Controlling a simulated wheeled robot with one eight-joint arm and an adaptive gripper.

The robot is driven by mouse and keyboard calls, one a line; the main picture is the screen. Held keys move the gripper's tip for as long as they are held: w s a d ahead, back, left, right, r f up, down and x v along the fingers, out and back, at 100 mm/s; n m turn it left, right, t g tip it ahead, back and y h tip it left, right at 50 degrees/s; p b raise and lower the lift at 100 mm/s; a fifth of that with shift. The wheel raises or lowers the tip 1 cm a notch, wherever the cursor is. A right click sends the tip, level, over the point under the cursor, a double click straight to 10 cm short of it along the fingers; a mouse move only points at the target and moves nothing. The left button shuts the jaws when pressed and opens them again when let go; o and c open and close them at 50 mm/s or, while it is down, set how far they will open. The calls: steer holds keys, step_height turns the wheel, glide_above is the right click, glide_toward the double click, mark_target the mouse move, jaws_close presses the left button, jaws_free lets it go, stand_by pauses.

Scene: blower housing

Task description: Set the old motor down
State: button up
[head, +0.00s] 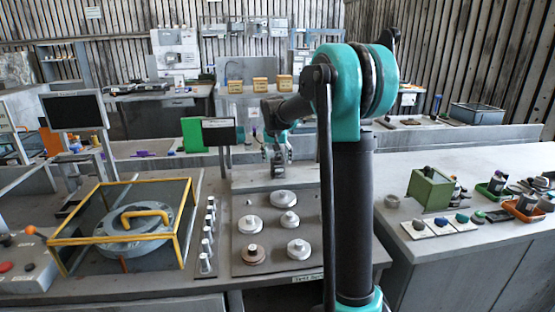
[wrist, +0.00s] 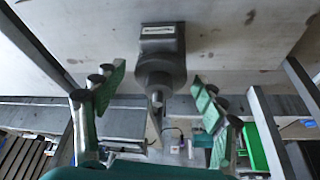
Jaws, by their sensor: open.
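A dark grey motor-like part (wrist: 160,48) shows in the wrist view, with a blocky labelled body, a rounded section and a thin shaft. I take it for the old motor. Its block end meets a pale flat surface (wrist: 235,30). My gripper (wrist: 160,92) has its green-padded fingers spread on either side of the part, with visible gaps. The blower housing (head: 130,222) sits inside a yellow frame at the left.
The grey plate (head: 240,210) holds several round knobbed parts, one brownish (head: 254,254). A row of small metal pieces (head: 207,240) stands left of it. A black screen (head: 218,130) and a green panel (head: 194,134) stand behind. The right bench carries a green box (head: 430,189) and small trays.

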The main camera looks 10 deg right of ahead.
steer(key=v, duration=1.2)
steer(key=shift+s, duration=0.15)
